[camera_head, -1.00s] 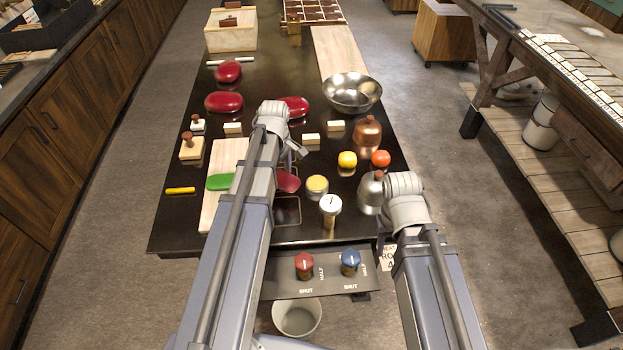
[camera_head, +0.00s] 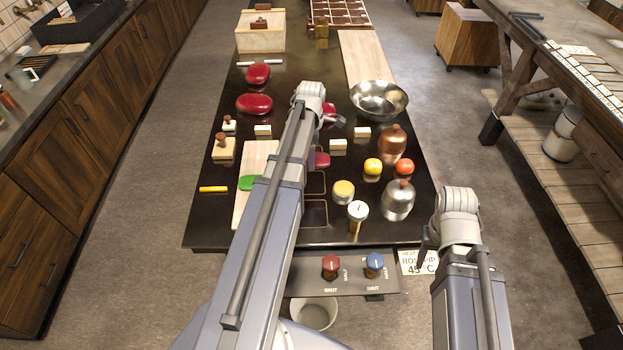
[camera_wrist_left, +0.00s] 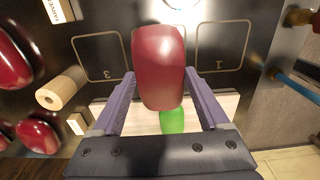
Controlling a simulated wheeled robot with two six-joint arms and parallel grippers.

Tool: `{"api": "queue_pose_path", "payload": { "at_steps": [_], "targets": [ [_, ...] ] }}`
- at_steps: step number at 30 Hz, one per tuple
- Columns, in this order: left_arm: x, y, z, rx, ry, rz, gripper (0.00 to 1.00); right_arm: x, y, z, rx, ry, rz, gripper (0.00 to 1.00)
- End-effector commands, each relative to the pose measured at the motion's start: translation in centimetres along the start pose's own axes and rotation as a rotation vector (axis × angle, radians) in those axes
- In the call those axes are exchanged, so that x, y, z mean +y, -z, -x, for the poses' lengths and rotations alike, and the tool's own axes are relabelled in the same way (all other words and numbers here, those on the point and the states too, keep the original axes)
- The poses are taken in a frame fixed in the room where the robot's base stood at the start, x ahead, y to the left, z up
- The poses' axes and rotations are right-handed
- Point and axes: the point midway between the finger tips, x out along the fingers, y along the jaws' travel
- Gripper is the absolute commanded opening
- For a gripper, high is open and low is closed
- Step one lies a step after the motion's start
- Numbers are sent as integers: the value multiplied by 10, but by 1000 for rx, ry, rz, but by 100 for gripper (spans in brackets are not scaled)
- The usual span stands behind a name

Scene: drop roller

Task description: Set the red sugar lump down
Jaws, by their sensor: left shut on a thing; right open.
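The red sugar lump (camera_wrist_left: 158,62), dark red and rounded, is held between the two fingers of my left gripper (camera_wrist_left: 160,88). In the left wrist view it is in front of the black worktop, between the outlined squares marked 3 (camera_wrist_left: 100,58) and 1 (camera_wrist_left: 223,47). In the head view the lump (camera_head: 322,160) shows partly beside my left arm, which hides the fingers. I cannot tell whether it touches the worktop. My right gripper (camera_head: 429,242) is over the table's right front edge, largely hidden by its wrist, with nothing seen in it.
A pale board (camera_head: 255,205) with a green lump (camera_head: 249,183) lies left of the squares. A yellow-topped jar (camera_head: 343,191), white-topped dial (camera_head: 357,213) and steel cloche (camera_head: 399,200) stand to the right. Other red lumps (camera_head: 254,104) lie farther back. A control panel (camera_head: 342,277) is in front.

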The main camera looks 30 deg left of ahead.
Motion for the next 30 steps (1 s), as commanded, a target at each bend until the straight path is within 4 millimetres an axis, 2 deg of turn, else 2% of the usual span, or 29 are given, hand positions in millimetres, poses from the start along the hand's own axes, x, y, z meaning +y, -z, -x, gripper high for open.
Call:
{"api": "queue_pose_path", "payload": {
  "at_steps": [7, 17, 25, 30],
  "targets": [
    [0, 0, -14, 0, 0, 1, 17, -1, 1, -14, 0, 0, 1, 50],
    [0, 0, -62, 0, 0, -1, 17, -6, 4, -62, 0, -1, 2, 50],
    [0, 0, -66, 0, 0, -1, 17, -6, 4, -66, 0, -1, 2, 50],
    [0, 0, -84, 0, 0, -1, 17, -8, 5, -83, 0, -1, 1, 50]
  ]
}}
